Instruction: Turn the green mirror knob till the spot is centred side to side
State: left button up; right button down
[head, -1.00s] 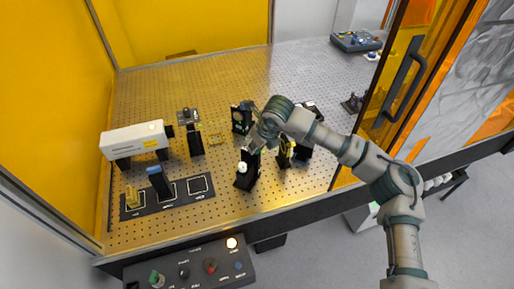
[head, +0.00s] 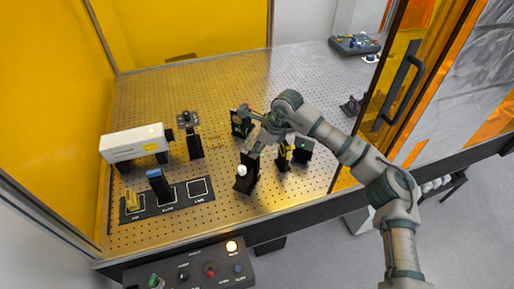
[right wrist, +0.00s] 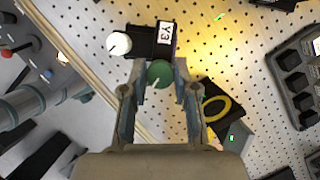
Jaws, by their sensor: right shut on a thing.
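In the head view my right gripper (head: 256,148) is over the mount (head: 246,183). A small green spot shows on a dark box (head: 303,146), too small to judge its side-to-side place. My left gripper is out of view.
A yellow-ringed optic (right wrist: 216,107) stands close to the right finger. A white laser housing (head: 135,143) and other mounts stand to the left on the perforated table (head: 230,75). A control panel (head: 195,268) is at the front edge. An orange door stands at the right.

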jog(key=shift+f, duration=0.1)
dwell(0.3)
jog(key=c, duration=0.9)
grip_release()
jog(key=shift+w, duration=0.1)
jog(key=v, duration=1.2)
jog(key=shift+w, duration=0.15)
